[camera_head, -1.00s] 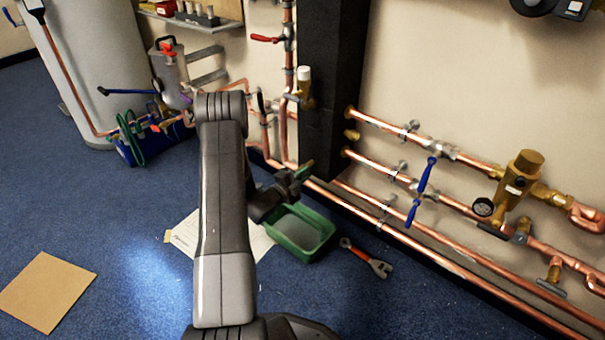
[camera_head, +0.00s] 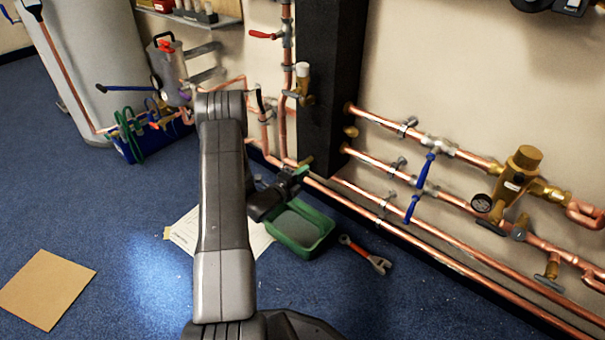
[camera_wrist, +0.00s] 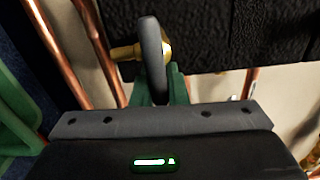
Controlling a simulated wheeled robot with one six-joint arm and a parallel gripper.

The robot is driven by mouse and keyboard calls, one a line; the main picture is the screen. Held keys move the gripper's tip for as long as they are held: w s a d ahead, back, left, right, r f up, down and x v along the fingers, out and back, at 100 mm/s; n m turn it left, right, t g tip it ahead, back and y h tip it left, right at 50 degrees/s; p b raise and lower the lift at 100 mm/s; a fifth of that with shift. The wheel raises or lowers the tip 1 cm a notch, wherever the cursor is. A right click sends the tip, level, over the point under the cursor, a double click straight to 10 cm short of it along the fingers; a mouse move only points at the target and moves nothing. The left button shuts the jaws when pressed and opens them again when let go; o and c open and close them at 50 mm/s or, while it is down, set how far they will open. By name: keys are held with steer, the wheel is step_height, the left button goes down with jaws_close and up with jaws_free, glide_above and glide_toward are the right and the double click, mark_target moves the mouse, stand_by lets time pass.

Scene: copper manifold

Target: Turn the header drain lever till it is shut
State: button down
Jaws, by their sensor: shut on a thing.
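The header drain lever (camera_wrist: 153,55) is a dark grey handle standing up in the wrist view, in front of a brass valve body (camera_wrist: 124,52). My gripper (camera_wrist: 160,86) has green fingertips, one on each side of the lever's lower part, and is shut on it. The lever's lower end is hidden between the fingers and behind the gripper body. In the head view my gripper (camera_head: 299,173) is low beside the foot of the black column, just below a small brass part (camera_head: 306,162). The lever itself is too small to make out there.
A green tray (camera_head: 326,231) lies on the floor just below my gripper, with a red-handled wrench (camera_head: 366,257) to its right. The black column (camera_head: 328,90) and copper pipes (camera_head: 420,243) stand close to the gripper. Open blue carpet lies to the left.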

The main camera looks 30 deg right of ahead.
steer(key=shift+f, duration=0.1)
steer(key=c, duration=1.5)
jaws_free()
steer(key=shift+o, duration=0.2)
steer(key=p+v, duration=0.3)
steer(key=v, duration=1)
steer(key=shift+a+p, duration=0.35)
steer(key=shift+d, duration=0.1)
steer(key=b+x, duration=0.3)
steer(key=x, duration=1)
steer(key=shift+d+b, duration=0.3)
steer(key=shift+b, duration=0.05)
